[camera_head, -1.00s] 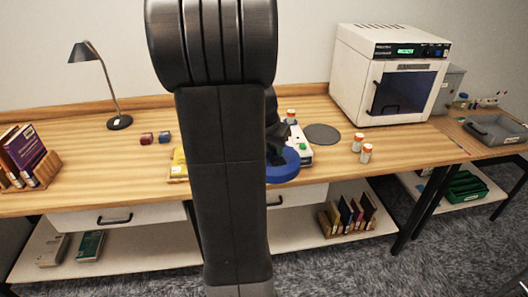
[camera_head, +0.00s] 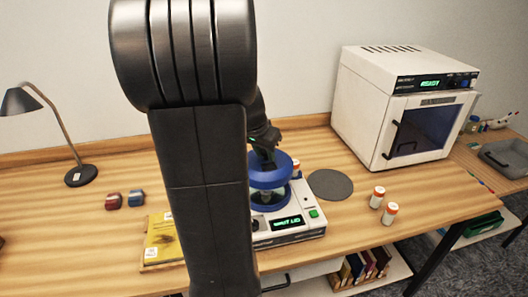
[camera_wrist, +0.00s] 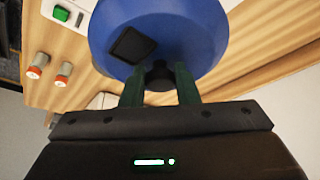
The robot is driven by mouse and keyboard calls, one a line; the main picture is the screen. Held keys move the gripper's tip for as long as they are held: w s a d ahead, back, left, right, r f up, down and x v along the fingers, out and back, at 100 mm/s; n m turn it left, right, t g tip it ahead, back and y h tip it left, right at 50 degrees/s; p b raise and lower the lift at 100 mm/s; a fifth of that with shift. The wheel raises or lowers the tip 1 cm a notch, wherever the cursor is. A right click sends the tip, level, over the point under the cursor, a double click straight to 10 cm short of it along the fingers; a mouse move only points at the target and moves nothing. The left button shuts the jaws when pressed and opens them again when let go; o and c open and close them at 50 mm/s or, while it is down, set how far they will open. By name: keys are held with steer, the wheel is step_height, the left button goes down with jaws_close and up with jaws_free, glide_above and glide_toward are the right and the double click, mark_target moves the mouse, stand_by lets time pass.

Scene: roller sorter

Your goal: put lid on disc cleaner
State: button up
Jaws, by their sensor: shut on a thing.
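My gripper (camera_head: 265,151) is shut on the dark knob of a round blue lid (camera_head: 270,171). In the wrist view, my gripper's green fingers (camera_wrist: 160,88) close on the knob, and the blue lid (camera_wrist: 190,35) fills the upper middle. The disc cleaner (camera_head: 290,238) is a white box with a lit green display and a green button. The lid is over its round blue-rimmed bowl (camera_head: 272,202). A gap shows between lid and rim at the front; contact at the back cannot be told. My arm hides the cleaner's left part.
A grey round mat (camera_head: 330,184) lies right of the cleaner. Two orange-capped bottles (camera_head: 383,204) stand further right, before a white oven-like machine (camera_head: 405,105). A yellow book (camera_head: 162,240) lies left of my arm. A lamp (camera_head: 78,175) stands far left.

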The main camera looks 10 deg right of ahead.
mark_target(263, 163)
steer(key=shift+s+f+b, duration=0.25)
steer(key=shift+f+b, duration=0.05)
steer(key=shift+f, duration=0.05)
step_height(263, 163, down, 5)
steer(key=b, duration=0.3)
steer(key=shift+f+b, duration=0.25)
steer(key=shift+b, duration=0.3)
steer(key=shift+b, duration=0.35)
stand_by(0.8)
steer(key=shift+f+b, duration=0.15)
steer(key=shift+b, duration=0.3)
stand_by(0.9)
stand_by(0.4)
steer(key=o, duration=1.6)
